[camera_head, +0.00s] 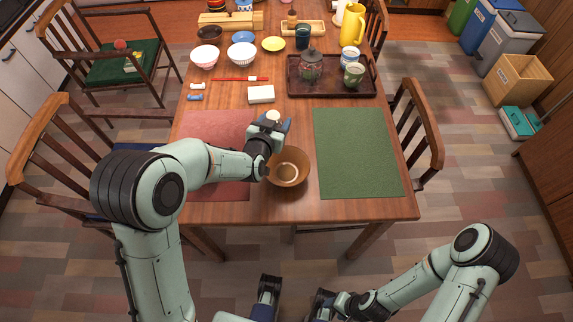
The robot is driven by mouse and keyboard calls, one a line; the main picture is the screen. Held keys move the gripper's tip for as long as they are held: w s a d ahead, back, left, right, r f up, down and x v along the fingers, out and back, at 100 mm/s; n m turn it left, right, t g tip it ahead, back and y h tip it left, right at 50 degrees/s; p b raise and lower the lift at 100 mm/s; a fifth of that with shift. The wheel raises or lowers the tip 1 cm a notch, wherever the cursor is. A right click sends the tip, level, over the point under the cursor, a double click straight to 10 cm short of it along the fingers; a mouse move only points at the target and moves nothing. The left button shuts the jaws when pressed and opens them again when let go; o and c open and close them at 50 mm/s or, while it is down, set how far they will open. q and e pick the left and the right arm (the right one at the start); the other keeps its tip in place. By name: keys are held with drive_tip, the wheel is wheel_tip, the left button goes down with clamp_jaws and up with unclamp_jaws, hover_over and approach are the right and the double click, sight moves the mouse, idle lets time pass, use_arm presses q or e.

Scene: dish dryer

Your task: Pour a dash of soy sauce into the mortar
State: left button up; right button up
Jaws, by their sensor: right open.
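A brown bowl, which looks like the mortar (290,180), stands on the table between the red and green mats. My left gripper (275,123) is just beyond and left of it, low over the table. A small pale round-topped thing (273,115) shows between its blue fingertips; it may be the soy sauce bottle, but its lower part is hidden by the gripper. I cannot tell whether the fingers touch it. My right gripper (294,306) is open at the bottom edge, off the table, partly cut off. No label marks any soy sauce.
A white block (261,94), bowls and a yellow pitcher (353,24) stand farther back. The green mat (358,155) is bare. Chairs flank the table (390,208).

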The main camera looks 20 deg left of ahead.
sight(280, 126)
use_arm(q)
drive_tip(key=shift+s+d+f+t+b, duration=0.2)
drive_tip(key=shift+f+t+b, duration=0.15)
drive_tip(key=shift+b, duration=0.2)
drive_tip(key=shift+s+d+r+m+t, duration=0.1)
drive_tip(key=shift+s+r+m+t, duration=0.05)
drive_tip(key=shift+r+m+t, duration=0.3)
drive_tip(key=shift+s+d+r+m+t+y+b, duration=0.15)
drive_tip(key=shift+s+d+r+m+t, duration=0.15)
drive_tip(key=shift+r+m+t, duration=0.25)
drive_tip(key=shift+s+d+r+m+t+y+b, duration=0.1)
drive_tip(key=shift+s+d+r+m+t, duration=0.25)
drive_tip(key=shift+r, duration=0.35)
drive_tip(key=shift+s+d+r+m+t+y+b, duration=0.2)
drive_tip(key=shift+s+r+m+t, duration=0.1)
drive_tip(key=shift+r+m+t, duration=0.25)
drive_tip(key=shift+s+d+r+m+t+h, duration=0.15)
drive_tip(key=shift+r+m+t+h, duration=0.1)
drive_tip(key=shift+r+m+t, duration=0.45)
use_arm(e)
drive_tip(key=shift+w+f, duration=0.3)
drive_tip(key=shift+f, duration=0.25)
drive_tip(key=shift+w+f, duration=0.25)
drive_tip(key=shift+f, duration=0.3)
